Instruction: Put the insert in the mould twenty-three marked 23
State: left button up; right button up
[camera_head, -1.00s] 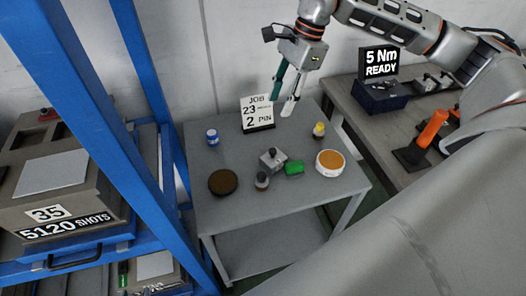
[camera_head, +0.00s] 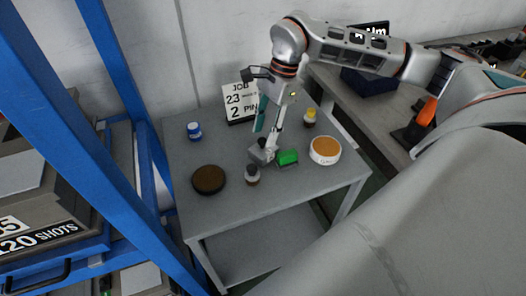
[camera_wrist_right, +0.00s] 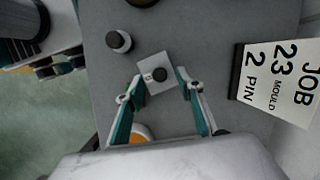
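The small grey metal block with a dark round knob (camera_head: 258,155), which may be the insert, sits on the grey table among small items. It also shows in the right wrist view (camera_wrist_right: 151,87) between and just beyond my fingertips. My right gripper (camera_head: 266,140) is open and pointing down right above the block; it also shows in the wrist view (camera_wrist_right: 161,88) with fingers apart on either side. I cannot tell whether they touch it. A mould (camera_head: 30,215) with a partly cut-off number ending in 5 is on the blue rack; no mould marked 23 is visible. My left gripper is not in view.
A green block (camera_head: 287,157) lies close right of the grey block, with a small dark jar (camera_head: 252,176) in front. Blue rack posts (camera_head: 120,110) rise at left.

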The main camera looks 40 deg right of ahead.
aim_at(264, 149)
jog(key=x, duration=0.2)
jog(key=shift+f, duration=0.3)
grip_shut()
jog(key=shift+r, duration=0.1)
jog(key=shift+w+r, duration=0.1)
